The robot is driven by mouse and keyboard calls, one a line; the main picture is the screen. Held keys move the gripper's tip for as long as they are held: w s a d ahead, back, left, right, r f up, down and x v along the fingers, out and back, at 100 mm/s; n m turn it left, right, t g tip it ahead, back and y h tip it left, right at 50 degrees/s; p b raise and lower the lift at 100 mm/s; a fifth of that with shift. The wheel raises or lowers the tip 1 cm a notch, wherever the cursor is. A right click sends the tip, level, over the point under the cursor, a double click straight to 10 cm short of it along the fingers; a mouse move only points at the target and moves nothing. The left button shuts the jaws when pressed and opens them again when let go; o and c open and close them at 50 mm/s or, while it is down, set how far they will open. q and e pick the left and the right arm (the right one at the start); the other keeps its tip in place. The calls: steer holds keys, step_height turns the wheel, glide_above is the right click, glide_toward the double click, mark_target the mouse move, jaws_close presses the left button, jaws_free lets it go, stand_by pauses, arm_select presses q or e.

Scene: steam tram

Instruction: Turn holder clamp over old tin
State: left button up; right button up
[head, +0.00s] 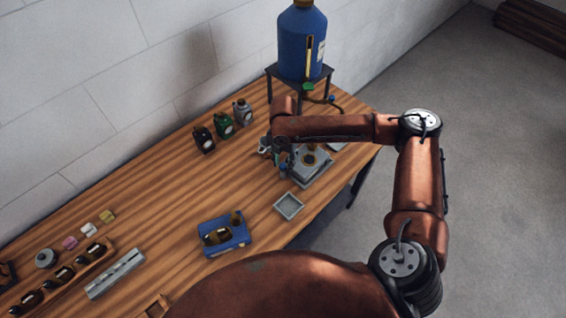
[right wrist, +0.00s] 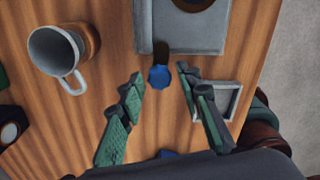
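My right gripper (head: 283,163) is by the grey metal unit (head: 318,170) near the table's right end, partly hidden by my arm. In the right wrist view its two green-padded fingers (right wrist: 158,92) are apart. A dark handle with a blue end (right wrist: 160,72) sticks out from the grey unit (right wrist: 185,38), between and just beyond the fingertips; contact is not visible. It may be the holder clamp. A shallow square grey tray (head: 289,206), perhaps the old tin, lies on the table in front of the unit; it also shows right of the fingers (right wrist: 229,100). My left gripper is not visible.
A blue tank (head: 302,42) stands on a dark stand behind. The table's middle is clear.

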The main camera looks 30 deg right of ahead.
mark_target(283, 165)
steer(key=shift+o, duration=0.5)
step_height(283, 165, up, 12)
stand_by(0.3)
